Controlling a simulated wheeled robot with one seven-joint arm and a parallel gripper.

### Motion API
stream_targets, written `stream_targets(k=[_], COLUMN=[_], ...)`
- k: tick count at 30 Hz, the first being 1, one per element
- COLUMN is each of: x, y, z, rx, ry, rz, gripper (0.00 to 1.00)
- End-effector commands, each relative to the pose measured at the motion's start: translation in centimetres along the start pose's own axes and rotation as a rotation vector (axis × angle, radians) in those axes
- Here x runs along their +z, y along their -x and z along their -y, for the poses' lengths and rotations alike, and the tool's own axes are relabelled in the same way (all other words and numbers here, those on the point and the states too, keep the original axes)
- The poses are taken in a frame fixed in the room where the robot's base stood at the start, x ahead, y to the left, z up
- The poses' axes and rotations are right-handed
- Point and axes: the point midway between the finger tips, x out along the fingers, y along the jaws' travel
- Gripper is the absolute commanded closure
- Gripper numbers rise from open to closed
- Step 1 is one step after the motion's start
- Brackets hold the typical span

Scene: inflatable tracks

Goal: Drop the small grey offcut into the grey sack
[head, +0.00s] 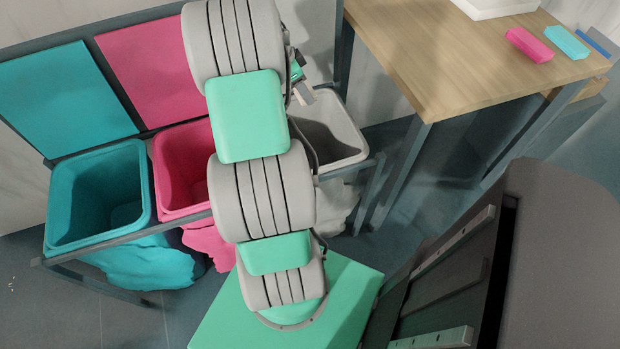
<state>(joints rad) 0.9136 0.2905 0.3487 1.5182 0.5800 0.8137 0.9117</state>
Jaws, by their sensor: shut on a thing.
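The grey sack (340,141) hangs open in the rack, right of the pink one, and its lower cloth bulges below the rim. My own arm covers its left part. My gripper (301,90) shows only in part beside the arm, over the back left of the grey sack's mouth. It is shut on a small, light grey piece, which looks like the grey offcut (305,97). The piece is small here and partly hidden, and its exact height above the rim is hard to tell.
A teal sack (62,213) and a pink sack (168,183) hang to the left, with teal and pink lids raised behind. A wooden table (425,55) on the right holds a pink block (529,44), a teal block (567,42) and a white tray (492,10).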

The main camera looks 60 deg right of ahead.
Motion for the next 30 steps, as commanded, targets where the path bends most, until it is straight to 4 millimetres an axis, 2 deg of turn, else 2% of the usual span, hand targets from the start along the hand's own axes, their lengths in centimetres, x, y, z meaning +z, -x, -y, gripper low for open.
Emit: stream_targets(k=[2,5,17,26,27,30], x=[-0.7,-0.6,1.4,1.6,1.6,1.6], y=[-0.8,-1.4,-6.1,-6.4,-6.4,-6.4], z=[-0.3,-0.4,-0.4,-0.4,-0.4,-0.4], rx=[0.013,0.018,0.017,0.016,0.016,0.016], ry=[-0.033,-0.042,-0.037,-0.037,-0.037,-0.037], rz=[0.000,0.001,0.001,0.001,0.001,0.001], gripper=[0.83,0.83,0.83,0.83,0.43,0.35])
